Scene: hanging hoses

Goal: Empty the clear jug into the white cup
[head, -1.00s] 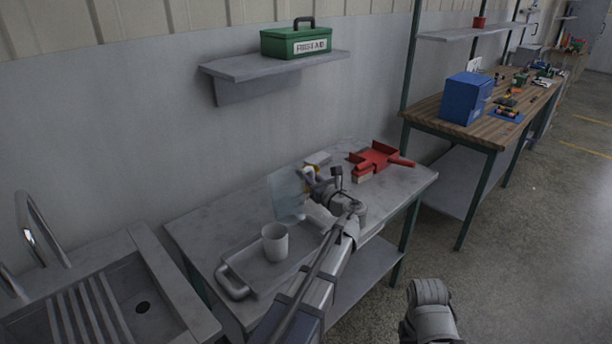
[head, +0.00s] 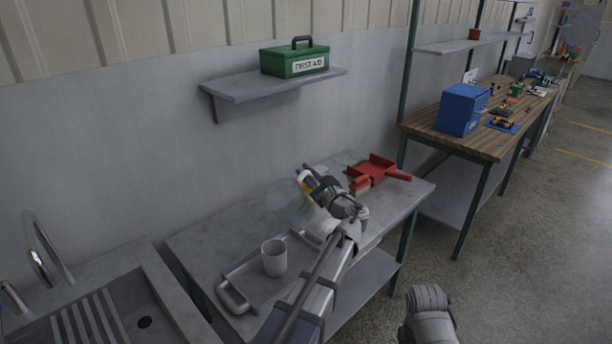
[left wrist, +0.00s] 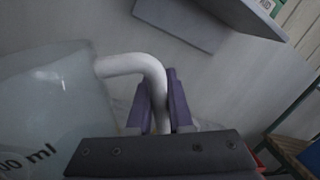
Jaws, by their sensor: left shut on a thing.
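The clear jug (head: 288,203) is held above the metal table, behind and a little right of the white cup; it looks tilted. My left gripper (head: 314,184) is shut on its handle. In the left wrist view, the purple fingers (left wrist: 160,112) close around the pale curved handle (left wrist: 140,65), and the jug body (left wrist: 50,105) with an "ml" marking fills the left side. Its contents cannot be made out. The white cup (head: 274,259) stands upright on a grey tray (head: 236,272), apart from the jug. My right gripper is out of view.
A red dustpan (head: 374,170) lies at the table's back right. A sink (head: 140,300) is at the left. A wall shelf (head: 270,88) with a green first aid box (head: 294,60) is above. A workbench (head: 470,135) with a blue box (head: 462,109) stands to the right.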

